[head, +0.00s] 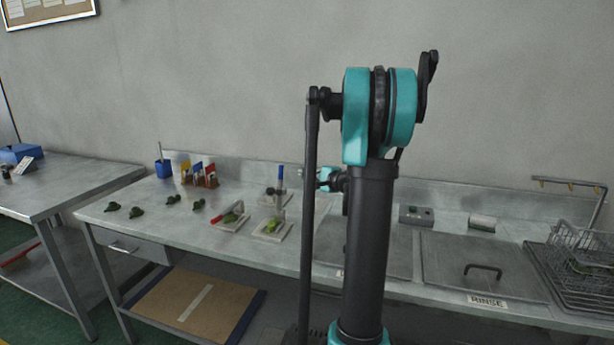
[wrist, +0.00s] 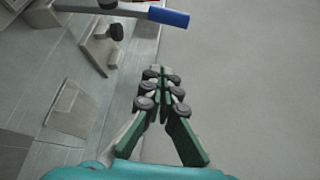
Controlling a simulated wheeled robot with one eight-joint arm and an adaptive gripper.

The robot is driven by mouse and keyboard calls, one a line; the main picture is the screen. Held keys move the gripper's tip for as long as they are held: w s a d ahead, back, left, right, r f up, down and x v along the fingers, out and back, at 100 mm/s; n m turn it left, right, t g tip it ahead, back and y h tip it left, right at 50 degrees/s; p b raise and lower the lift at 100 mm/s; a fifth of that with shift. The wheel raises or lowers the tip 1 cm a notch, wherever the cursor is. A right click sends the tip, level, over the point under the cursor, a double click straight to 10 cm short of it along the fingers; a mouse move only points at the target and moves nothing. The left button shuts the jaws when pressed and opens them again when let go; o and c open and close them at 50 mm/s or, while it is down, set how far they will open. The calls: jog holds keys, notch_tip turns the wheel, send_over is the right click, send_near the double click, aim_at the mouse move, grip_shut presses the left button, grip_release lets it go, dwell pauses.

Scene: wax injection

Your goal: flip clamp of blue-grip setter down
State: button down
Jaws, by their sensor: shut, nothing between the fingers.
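The blue-grip setter (head: 270,194) stands on the bench left of my arm in the head view. Its blue grip (head: 280,175) points up, so its clamp stands raised. In the wrist view, the blue grip (wrist: 168,18) lies at the top, on a grey lever (wrist: 105,10), with the setter's pale plate (wrist: 98,52) below it. My gripper (wrist: 160,73) is shut and empty. Its fingertips appear below the blue grip in the picture, apart from it. In the head view my arm hides part of the bench, and the fingers are too small to make out.
A red-grip setter (head: 232,219) and another setter (head: 271,230) with green pieces stand nearer the bench front. Dark green parts (head: 136,212) lie left. Coloured holders (head: 198,173) stand at the back. A lidded basin (head: 485,268) and a wire basket (head: 580,260) are right. The wall is close behind.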

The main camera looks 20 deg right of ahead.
aim_at(280, 188)
jog(key=shift+w+a+r, duration=0.1)
jog(key=shift+w+a, duration=0.35)
jog(key=shift+a, duration=0.45)
jog(key=shift+w+a+f, duration=0.1)
jog(key=shift+w+a, duration=0.4)
jog(key=shift+a, duration=0.35)
jog(key=shift+w+a+r, duration=0.1)
jog(key=shift+w+a, duration=0.35)
jog(key=shift+a, duration=0.45)
